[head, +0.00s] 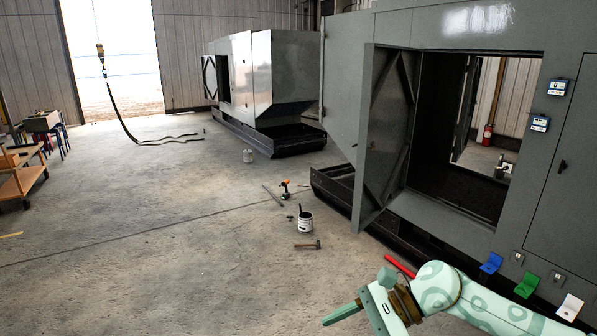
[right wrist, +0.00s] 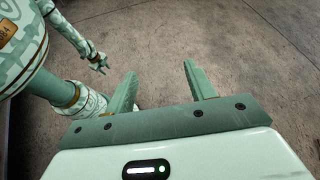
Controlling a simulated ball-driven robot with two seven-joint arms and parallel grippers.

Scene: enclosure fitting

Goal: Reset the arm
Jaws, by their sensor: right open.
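My right arm enters the head view from the lower right, pale green with a patterned sleeve. Its gripper (head: 345,312) is low over the bare concrete floor, left of the grey enclosure (head: 440,215). In the right wrist view the two green fingers of this gripper (right wrist: 160,70) stand apart with only floor between them. My left gripper (right wrist: 97,62) shows small at the upper left of the right wrist view, over the floor. Its finger gap is too small to judge. The left arm is out of the head view.
A red bar (head: 400,266) lies behind my right arm. Blue (head: 491,263), green (head: 526,285) and white (head: 570,307) brackets are on the enclosure's lower edge. A bucket (head: 305,222), hammer (head: 308,245) and drill (head: 285,188) are on the floor. The left floor is largely clear.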

